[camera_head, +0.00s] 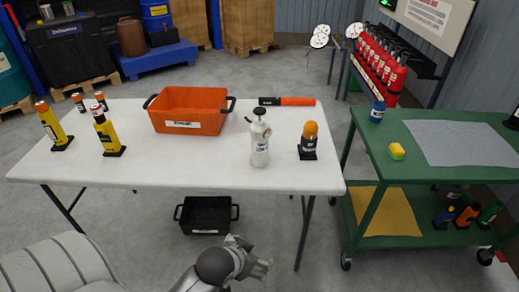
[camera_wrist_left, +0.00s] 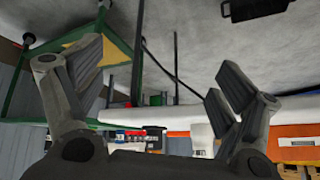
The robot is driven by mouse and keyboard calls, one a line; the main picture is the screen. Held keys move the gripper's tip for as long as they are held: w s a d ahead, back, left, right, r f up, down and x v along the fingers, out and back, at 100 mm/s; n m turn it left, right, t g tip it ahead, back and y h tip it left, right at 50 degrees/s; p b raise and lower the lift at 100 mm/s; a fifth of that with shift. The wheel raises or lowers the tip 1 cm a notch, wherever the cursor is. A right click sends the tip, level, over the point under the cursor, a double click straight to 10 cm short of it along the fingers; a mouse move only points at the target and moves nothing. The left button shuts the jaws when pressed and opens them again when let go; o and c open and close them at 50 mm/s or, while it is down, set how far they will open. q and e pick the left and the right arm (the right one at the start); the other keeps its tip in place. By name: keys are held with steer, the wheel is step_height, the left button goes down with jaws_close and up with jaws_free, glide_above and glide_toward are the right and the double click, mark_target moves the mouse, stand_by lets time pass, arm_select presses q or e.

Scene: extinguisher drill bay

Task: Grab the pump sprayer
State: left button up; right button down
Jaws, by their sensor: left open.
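The pump sprayer (camera_head: 259,145) is a white bottle with a dark pump top. It stands upright on the white table (camera_head: 200,172), near its front right part. My left gripper (camera_head: 260,262) is in front of the table's near edge, below the sprayer in the head view and apart from it. It is open and empty in the left wrist view (camera_wrist_left: 160,82), which appears upside down. There a white shape (camera_wrist_left: 202,140), likely the sprayer, is partly hidden beside one finger. My right gripper is not in view.
A black-and-orange canister (camera_head: 309,140) stands right of the sprayer. An orange bin (camera_head: 190,110) is to its left, with yellow bottles (camera_head: 107,134) beyond. A black-and-orange tool (camera_head: 288,101) lies behind. A black crate (camera_head: 207,215) is under the table. A green cart (camera_head: 435,175) stands at right.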

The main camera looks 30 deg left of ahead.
arm_select(q)
steer(key=w+a+r+n+t+y, duration=0.1)
steer(key=w+a+r+t, duration=0.25)
steer(key=w, duration=0.35)
steer(key=w+a+r+n+t+y, duration=0.1)
steer(key=w+a+r+t, duration=0.1)
steer(key=w+a+r, duration=0.3)
steer(key=n+t+y, duration=0.2)
steer(key=t, duration=0.3)
glide_toward(257, 125)
steer(key=w, duration=0.2)
steer(key=x, duration=0.4)
steer(key=shift+w+a, duration=0.1)
steer(key=shift+a, duration=0.35)
steer(key=shift+d+p+x, duration=0.2)
steer(key=shift+p+x, duration=0.15)
steer(key=shift+x, duration=2.55)
steer(key=shift+f, duration=0.2)
jaws_close()
steer(key=shift+w+r, duration=0.1)
steer(key=shift+r, duration=0.1)
